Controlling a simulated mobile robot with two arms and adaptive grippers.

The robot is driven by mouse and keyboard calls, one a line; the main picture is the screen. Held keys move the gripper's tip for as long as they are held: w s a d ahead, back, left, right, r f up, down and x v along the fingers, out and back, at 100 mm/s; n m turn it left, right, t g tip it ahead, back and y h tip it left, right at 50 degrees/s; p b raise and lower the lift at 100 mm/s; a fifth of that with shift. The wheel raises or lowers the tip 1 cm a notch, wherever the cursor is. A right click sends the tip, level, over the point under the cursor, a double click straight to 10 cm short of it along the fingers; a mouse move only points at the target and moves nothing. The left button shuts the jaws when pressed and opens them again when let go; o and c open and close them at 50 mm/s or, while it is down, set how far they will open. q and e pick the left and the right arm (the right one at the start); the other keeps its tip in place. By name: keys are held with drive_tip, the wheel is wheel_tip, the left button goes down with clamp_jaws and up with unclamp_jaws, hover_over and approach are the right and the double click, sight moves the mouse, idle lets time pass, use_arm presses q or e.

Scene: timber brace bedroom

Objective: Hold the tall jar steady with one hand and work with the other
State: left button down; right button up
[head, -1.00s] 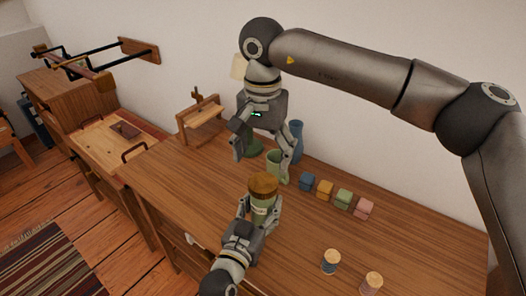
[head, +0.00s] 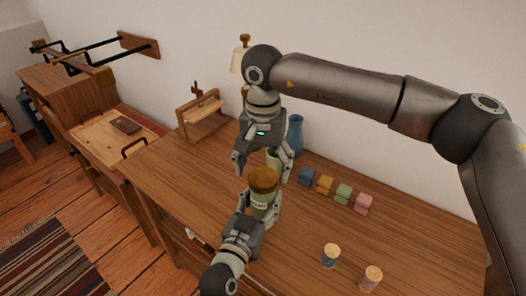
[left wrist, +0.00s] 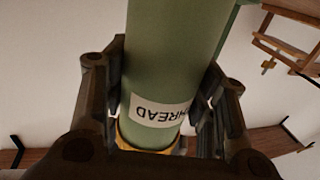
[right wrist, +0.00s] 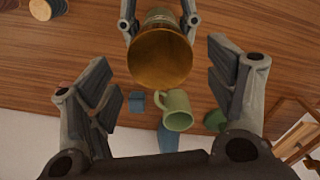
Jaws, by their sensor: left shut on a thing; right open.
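The tall jar (head: 262,207) is green with a white label reading THREAD and a brown lid (head: 263,180). It is above the front part of the wooden dresser top; its base is hidden. My left gripper (head: 260,215) is shut on the jar's body, a finger on each side. In the left wrist view the jar (left wrist: 170,60) fills the space between the fingers. My right gripper (head: 262,170) is open and empty, just behind and above the lid. In the right wrist view the lid (right wrist: 160,57) appears ahead, between and beyond the open fingers.
A green mug (right wrist: 177,110) and a blue vase (head: 295,135) stand close behind the jar. Several small coloured blocks (head: 325,186) sit to the right. Two spools (head: 330,256) stand at front right. A wooden stand (head: 203,117) is at back left. The dresser's left part is clear.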

drive_tip(key=shift+f, duration=1.4)
